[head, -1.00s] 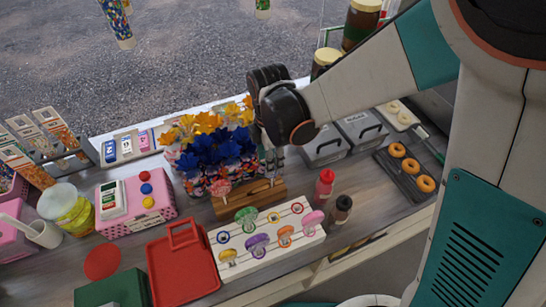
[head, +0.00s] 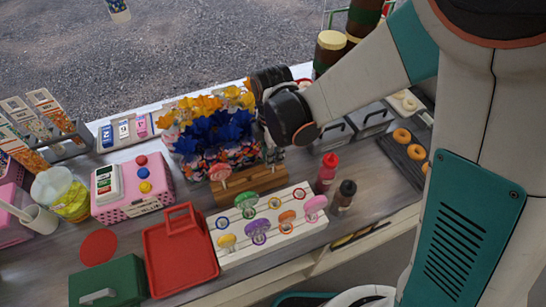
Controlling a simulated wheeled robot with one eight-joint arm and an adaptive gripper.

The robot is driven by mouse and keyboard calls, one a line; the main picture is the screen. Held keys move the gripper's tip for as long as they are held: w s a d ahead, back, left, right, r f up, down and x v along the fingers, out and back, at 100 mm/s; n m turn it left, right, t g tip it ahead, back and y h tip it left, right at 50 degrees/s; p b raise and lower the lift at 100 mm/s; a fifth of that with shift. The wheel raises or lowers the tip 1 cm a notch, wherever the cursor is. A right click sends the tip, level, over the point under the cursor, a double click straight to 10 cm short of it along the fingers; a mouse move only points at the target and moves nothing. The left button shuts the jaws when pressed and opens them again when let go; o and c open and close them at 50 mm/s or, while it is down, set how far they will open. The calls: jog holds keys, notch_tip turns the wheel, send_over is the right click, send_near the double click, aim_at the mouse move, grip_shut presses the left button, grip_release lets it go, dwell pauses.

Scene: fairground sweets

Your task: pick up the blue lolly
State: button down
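A white stand (head: 232,257) with coloured rings holds several lollies: yellow (head: 227,241), purple (head: 258,231), orange (head: 287,216), pink (head: 316,204) and green (head: 246,202). A blue ring (head: 222,223) lies flat near its left end. A red-and-white lolly (head: 220,172) stands at the left end of a wooden block (head: 262,180) behind the stand. I cannot make out a blue lolly for certain. My gripper (head: 274,156) points down near the block's right part, beside the blue and yellow flower-like wraps. Its fingertips are small and partly hidden, so its opening is unclear.
Blue and yellow flower-like wraps (head: 212,137) crowd the space left of my gripper. A red bottle (head: 326,174) and a dark bottle (head: 344,195) stand right of the stand. A red tray (head: 181,258) lies left. Lidded grey containers (head: 373,118) stand behind right.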

jog(key=shift+r, duration=0.15)
notch_tip(320, 180, up, 20)
jog(key=p, duration=1.3)
